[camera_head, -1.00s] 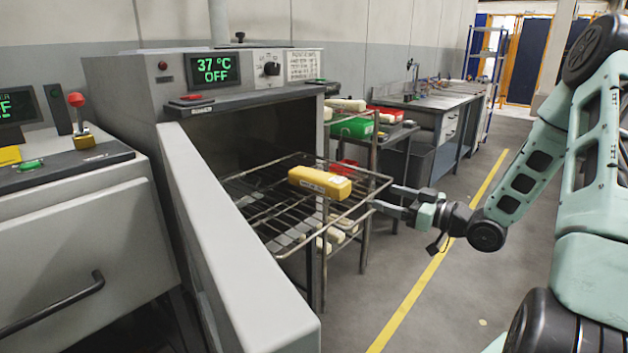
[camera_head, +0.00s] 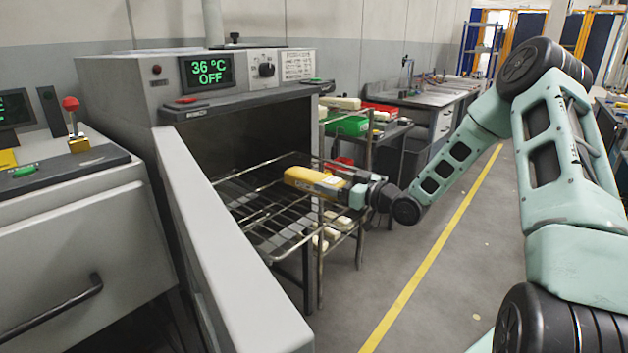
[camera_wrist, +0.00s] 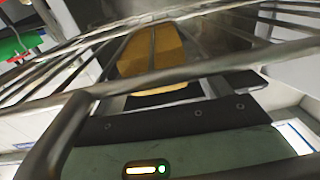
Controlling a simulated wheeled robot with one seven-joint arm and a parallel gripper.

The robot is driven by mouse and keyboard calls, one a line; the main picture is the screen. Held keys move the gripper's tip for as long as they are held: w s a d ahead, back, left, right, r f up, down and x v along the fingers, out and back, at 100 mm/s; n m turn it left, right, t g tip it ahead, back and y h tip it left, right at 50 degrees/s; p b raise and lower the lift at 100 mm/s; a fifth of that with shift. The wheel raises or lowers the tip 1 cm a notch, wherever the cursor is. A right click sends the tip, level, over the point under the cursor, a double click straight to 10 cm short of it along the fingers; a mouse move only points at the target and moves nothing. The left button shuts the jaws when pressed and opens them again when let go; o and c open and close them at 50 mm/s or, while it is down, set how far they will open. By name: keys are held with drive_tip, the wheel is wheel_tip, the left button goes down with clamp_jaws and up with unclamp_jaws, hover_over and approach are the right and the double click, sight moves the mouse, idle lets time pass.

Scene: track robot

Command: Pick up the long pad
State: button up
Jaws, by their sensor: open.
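The long pad (camera_head: 304,177) is a yellow block with a pale label, lying on the wire rack (camera_head: 262,228) that sticks out of the open oven. My gripper (camera_head: 338,186) is open at the pad's near right end, its fingers reaching along that end. In the wrist view the pad (camera_wrist: 152,52) is ahead of the jaws, with a dark line along its top. Rack bars cross in front of it there. Whether the fingers touch the pad cannot be told.
The oven (camera_head: 160,92) stands behind, its door (camera_head: 225,245) swung open on the left. Pale blocks (camera_head: 330,233) lie below the rack. The floor to the right is clear.

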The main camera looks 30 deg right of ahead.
drive_tip(key=shift+w+a, duration=0.1)
drive_tip(key=shift+w, duration=0.2)
drive_tip(key=c, duration=1.1)
